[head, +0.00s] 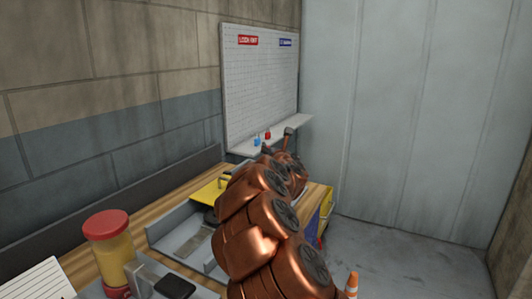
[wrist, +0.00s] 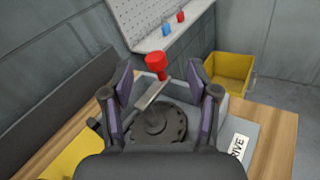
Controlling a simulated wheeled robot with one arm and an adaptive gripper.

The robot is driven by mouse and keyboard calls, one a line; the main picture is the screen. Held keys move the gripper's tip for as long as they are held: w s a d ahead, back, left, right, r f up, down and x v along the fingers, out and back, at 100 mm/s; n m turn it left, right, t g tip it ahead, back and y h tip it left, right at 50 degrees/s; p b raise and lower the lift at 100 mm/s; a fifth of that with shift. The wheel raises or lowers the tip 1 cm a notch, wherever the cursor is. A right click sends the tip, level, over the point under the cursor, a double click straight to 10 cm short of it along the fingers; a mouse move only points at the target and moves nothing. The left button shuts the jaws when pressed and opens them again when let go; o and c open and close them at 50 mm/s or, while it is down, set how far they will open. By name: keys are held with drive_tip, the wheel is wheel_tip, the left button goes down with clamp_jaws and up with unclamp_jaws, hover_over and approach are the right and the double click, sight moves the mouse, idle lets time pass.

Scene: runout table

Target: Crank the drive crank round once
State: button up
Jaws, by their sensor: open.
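The drive crank shows in the wrist view, with a red knob (wrist: 156,65), a grey crank arm (wrist: 152,93) and a dark round hub (wrist: 158,124). The crank arm points away from my wrist camera, with the knob at its far end. My gripper (wrist: 160,72) is open, one finger on each side of the crank arm. The knob lies between the fingertips in the picture, with gaps on both sides; its exact depth is hard to tell. A white label (wrist: 237,148) reading "DRIVE" is right of the hub. In the head view my arm hides the crank.
A yellow bin (wrist: 228,78) stands beyond the wooden table. A pegboard (head: 262,85) with a shelf (head: 300,124) holds small red and blue items. A red-lidded jar (head: 106,245) stands at left. An orange cone (head: 352,284) is on the floor.

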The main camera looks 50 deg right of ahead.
drive_tip(key=shift+w+d+f+n+t+y+p, duration=0.3)
drive_tip(key=shift+w+d+f+n, duration=0.35)
drive_tip(key=shift+w, duration=0.75)
drive_tip(key=shift+w+d+f+n+t+y+p, duration=0.25)
drive_tip(key=shift+w+d+f+n+t, duration=0.15)
drive_tip(key=shift+w+d+n, duration=0.7)
drive_tip(key=shift+w+d+f+n+t+y+p, duration=0.3)
drive_tip(key=shift+w+d+f+n, duration=0.2)
drive_tip(key=shift+w, duration=1.15)
clamp_jaws()
